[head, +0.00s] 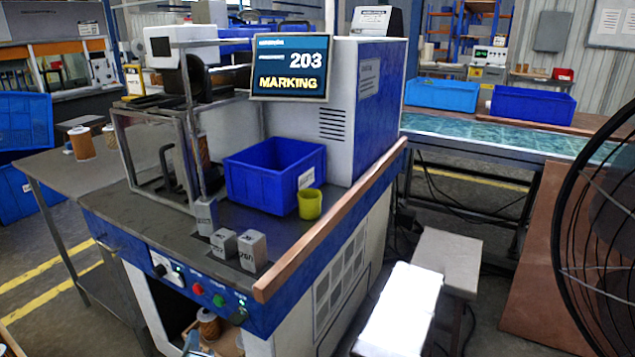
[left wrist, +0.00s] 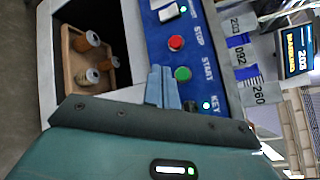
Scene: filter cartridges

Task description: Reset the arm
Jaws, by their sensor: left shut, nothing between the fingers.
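My left gripper shows at the bottom edge of the head view (head: 191,343), low in front of the marking machine. In the left wrist view its fingers (left wrist: 163,86) are closed together with nothing between them. They appear near the machine's control panel (left wrist: 205,75), beside the green START button (left wrist: 182,73) and the red STOP button (left wrist: 176,42); whether they touch it cannot be told. Most of the left arm is out of the head view. My right gripper is in neither view.
The machine's screen (head: 290,68) reads 203 MARKING. A blue bin (head: 262,180), a yellow-green cup (head: 310,205) and grey numbered blocks (head: 252,250) stand on its top. A tray (left wrist: 82,40) with several cartridges sits in the opening below. A fan (head: 600,230) stands at right.

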